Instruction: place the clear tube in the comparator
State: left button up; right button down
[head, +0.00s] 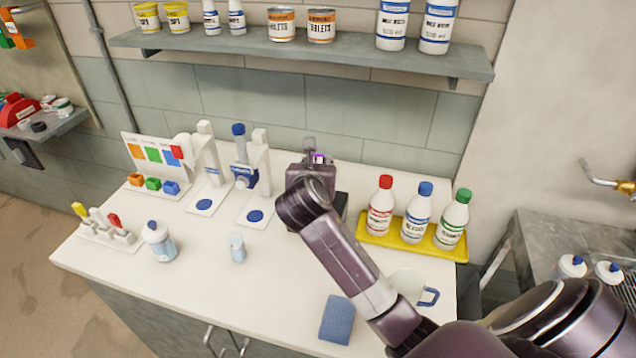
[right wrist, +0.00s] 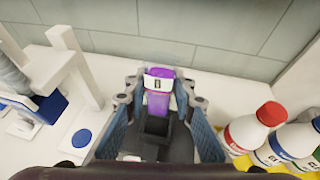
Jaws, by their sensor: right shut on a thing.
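A tube (right wrist: 158,98) with purple contents and a white band near its top is between the fingers of my right gripper (right wrist: 160,88) in the right wrist view. The gripper is shut on it. A dark box with a square opening, seemingly the comparator (right wrist: 155,126), is below and nearer; I cannot tell whether the tube touches it. In the head view my right gripper (head: 314,157) is at the back of the counter, with a bit of purple showing. The box's dark side (head: 341,203) shows there, mostly hidden by my arm. My left gripper is not in view.
A yellow tray (head: 376,242) with three capped bottles stands right of the gripper. White stands (head: 262,165) are on the left. A small pale-blue vial (head: 237,248), blue sponge (head: 336,319) and mug (head: 410,284) are nearer. A shelf (head: 330,55) hangs above.

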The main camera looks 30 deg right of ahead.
notch_tip(320, 180, down, 3)
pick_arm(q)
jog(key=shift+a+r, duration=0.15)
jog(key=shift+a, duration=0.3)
pick_arm(e)
jog(key=shift+f, duration=1.9)
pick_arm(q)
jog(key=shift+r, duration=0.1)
pick_arm(e)
jog(key=shift+f, duration=0.1)
jog(key=c, duration=1.6)
grip_release()
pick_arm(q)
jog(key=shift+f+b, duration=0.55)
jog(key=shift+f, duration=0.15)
pick_arm(e)
jog(key=v, duration=1.2)
jog(key=shift+a, duration=0.1)
